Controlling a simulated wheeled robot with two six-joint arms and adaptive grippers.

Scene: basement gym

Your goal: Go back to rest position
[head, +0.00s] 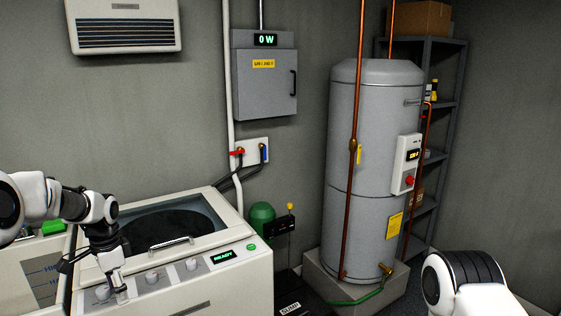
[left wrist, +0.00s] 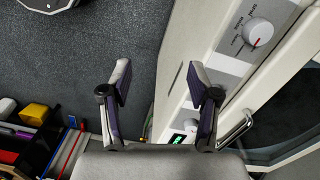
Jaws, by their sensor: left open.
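My left gripper (head: 122,294) is in front of the control panel of a white top-loading machine (head: 205,303), at the left end of its row of knobs. In the left wrist view the left gripper (left wrist: 158,82) is open, with its two fingers apart and nothing between them. A white knob (left wrist: 258,31) on the panel is to the right of the fingers, apart from them. Only a white and black part of my right arm shows at the bottom right of the head view; its gripper is out of view.
The machine's lid handle (head: 170,243) and READY display (head: 228,255) are right of my left gripper. A grey tank (head: 371,130) with copper pipes stands at centre right. A shelf (head: 451,90) is behind it. The left wrist view shows dark floor (left wrist: 75,75) and a box of coloured items (left wrist: 38,140).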

